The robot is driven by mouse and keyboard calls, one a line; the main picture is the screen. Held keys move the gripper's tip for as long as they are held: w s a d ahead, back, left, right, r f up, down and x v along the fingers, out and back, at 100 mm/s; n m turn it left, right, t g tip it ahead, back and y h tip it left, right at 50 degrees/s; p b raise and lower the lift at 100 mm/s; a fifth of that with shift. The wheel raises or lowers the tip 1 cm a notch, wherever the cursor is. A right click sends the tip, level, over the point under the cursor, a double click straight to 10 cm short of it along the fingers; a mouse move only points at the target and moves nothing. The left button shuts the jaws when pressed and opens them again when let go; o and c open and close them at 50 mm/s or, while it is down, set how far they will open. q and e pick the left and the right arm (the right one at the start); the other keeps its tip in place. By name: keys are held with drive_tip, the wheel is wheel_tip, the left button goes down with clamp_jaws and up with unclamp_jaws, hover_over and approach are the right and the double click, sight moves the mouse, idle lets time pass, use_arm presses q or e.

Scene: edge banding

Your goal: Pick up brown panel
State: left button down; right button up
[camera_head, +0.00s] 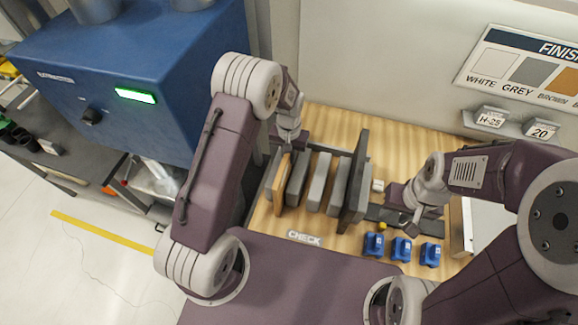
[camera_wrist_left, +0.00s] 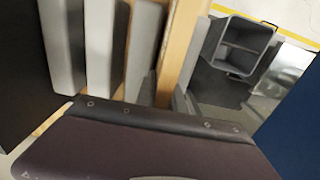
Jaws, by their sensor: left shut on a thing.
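The brown panel (camera_head: 281,185) stands on edge near the left end of a row of upright panels on the wooden bench. My left gripper (camera_head: 285,145) reaches down over its far end and is shut on it; the fingertips are mostly hidden. In the left wrist view the brown panel (camera_wrist_left: 183,45) runs up from my gripper body, between a grey panel and the open floor side. I cannot tell whether it is lifted from the bench. My right gripper (camera_head: 407,213) is low over the right part of the bench, and its jaws are too small to read.
Grey panels (camera_head: 318,182) stand close to the right of the brown one, ending at a tall dark board (camera_head: 354,178). Blue clamp-like blocks (camera_head: 401,248) sit in front on the right. A blue machine (camera_head: 140,75) stands left. A CHECK label (camera_head: 304,238) lies at the front.

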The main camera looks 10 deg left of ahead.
use_arm(q)
drive_tip(key=shift+r, duration=0.2)
idle(0.5)
wheel_tip(320, 180, up, 18)
drive_tip(key=b, duration=0.4)
